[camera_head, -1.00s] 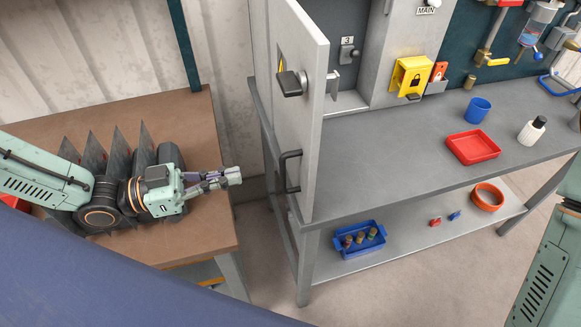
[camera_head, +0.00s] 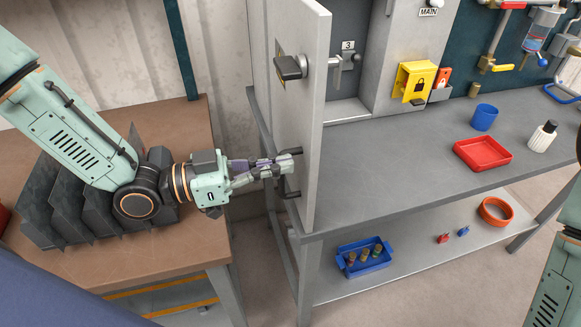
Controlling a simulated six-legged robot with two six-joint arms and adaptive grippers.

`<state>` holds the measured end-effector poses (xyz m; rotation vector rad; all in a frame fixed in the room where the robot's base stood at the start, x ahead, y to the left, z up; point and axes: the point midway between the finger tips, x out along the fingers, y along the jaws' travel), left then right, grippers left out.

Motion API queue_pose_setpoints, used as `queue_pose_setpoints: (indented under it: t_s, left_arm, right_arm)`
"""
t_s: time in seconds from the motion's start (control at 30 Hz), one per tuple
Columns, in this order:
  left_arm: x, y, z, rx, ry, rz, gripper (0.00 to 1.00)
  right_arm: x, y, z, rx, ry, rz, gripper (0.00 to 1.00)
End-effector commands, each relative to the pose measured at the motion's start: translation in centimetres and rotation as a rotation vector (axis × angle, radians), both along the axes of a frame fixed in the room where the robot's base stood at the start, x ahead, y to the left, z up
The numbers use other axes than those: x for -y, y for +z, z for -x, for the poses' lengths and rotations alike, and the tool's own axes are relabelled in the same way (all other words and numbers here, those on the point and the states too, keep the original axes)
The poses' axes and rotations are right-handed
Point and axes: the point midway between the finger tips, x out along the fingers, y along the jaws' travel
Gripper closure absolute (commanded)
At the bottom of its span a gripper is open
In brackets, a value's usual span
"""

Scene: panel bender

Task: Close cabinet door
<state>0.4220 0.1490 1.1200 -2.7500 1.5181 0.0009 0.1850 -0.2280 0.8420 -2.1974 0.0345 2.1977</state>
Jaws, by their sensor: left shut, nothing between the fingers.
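The cabinet door (camera_head: 311,120) is grey and stands open, swung out toward me over the front edge of the workbench. Its outer face turns left and carries a dark latch knob (camera_head: 289,68) high up and a black bar handle (camera_head: 293,192) lower down. My left gripper (camera_head: 293,161) is shut and empty. Its fingertips are at the handle on the door's outer face, overlapping the handle's upper part; I cannot tell whether they touch it. The cabinet interior (camera_head: 346,75) shows right of the door. My right arm shows at the right edge; its gripper is out of view.
The grey workbench (camera_head: 400,165) carries a red tray (camera_head: 482,153), a blue cup (camera_head: 484,117) and a white bottle (camera_head: 541,137). Its lower shelf holds a blue bin (camera_head: 364,258) and an orange ring (camera_head: 496,211). A brown table (camera_head: 165,255) with dark bent panels stands left.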

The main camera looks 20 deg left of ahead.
Motion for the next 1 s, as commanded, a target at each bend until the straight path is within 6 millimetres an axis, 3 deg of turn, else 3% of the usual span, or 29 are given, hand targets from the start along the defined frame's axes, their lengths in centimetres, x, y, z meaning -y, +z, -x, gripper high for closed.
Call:
queue_pose_setpoints:
  t_s: [0.4, 1.0]
  left_arm:
    - [2.0, -0.1, -1.2, 0.0, -0.002, -0.001, 1.0]
    - [2.1, 0.0, -1.3, 0.0, 0.005, 0.0, 1.0]
  right_arm:
    - [0.0, -0.9, 0.0, 0.0, 0.0, 0.0, 1.0]
    - [0.0, -0.9, 0.0, 0.0, 0.0, 0.0, 1.0]
